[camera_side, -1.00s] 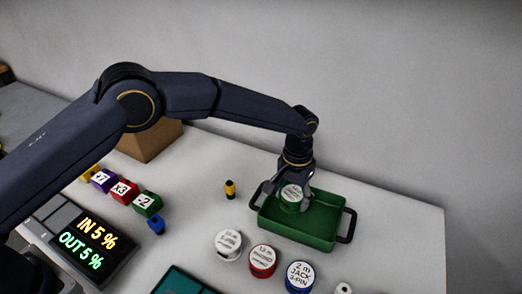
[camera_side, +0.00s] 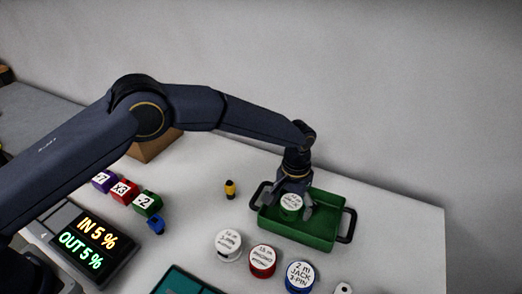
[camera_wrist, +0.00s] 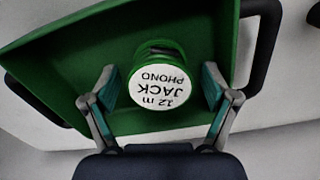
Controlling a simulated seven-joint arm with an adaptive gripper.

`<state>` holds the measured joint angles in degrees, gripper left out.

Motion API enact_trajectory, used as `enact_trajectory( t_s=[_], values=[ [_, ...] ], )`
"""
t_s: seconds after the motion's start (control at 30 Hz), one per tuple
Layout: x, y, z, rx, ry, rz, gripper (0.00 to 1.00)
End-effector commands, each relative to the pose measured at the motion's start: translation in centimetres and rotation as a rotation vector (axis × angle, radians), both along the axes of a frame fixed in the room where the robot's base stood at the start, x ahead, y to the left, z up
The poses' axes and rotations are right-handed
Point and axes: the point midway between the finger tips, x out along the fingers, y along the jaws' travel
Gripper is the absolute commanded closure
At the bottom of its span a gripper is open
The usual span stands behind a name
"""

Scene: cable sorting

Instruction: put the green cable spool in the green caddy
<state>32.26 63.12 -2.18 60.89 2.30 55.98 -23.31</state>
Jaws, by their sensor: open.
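The green cable spool (camera_side: 290,203) has a white top label and sits inside the green caddy (camera_side: 322,233), toward its left end. In the wrist view the spool (camera_wrist: 160,80) stands upright on the caddy floor, its label reading "12 m JACK PHONO" upside down. The caddy (camera_wrist: 60,70) has a black handle at each end. My gripper (camera_side: 295,209) is over the caddy. In the wrist view my gripper (camera_wrist: 160,97) is open, with one finger on each side of the spool and visible gaps between fingers and spool.
White (camera_side: 229,244), red (camera_side: 262,260) and blue (camera_side: 300,275) spools stand in front of the caddy. A small yellow and black item (camera_side: 230,189) lies to its left. Coloured number blocks (camera_side: 147,203) and a display panel (camera_side: 88,243) are further left. The table right of the caddy is clear.

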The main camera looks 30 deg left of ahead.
Motion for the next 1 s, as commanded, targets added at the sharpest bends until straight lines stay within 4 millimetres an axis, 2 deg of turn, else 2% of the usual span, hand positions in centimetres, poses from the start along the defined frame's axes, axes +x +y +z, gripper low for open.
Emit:
enact_trajectory(
  t_s=[0.17, 0.27, 0.6, 0.83, 0.93, 1.0],
  values=[
    [0.0, 0.0, 0.4, 0.0, -0.001, 0.0, 0.14],
    [0.1, -0.1, 1.7, -0.003, -0.004, 0.0, 0.14],
    [0.1, 0.0, 9.2, -0.003, -0.004, 0.0, 0.14],
    [0.0, 0.1, 12.1, -0.002, -0.003, 0.0, 0.14],
    [0.1, 1.2, 14.0, -0.008, -0.016, 0.008, 0.14],
    [0.0, 3.1, 16.4, -0.019, -0.037, 0.017, 0.14]
  ],
)
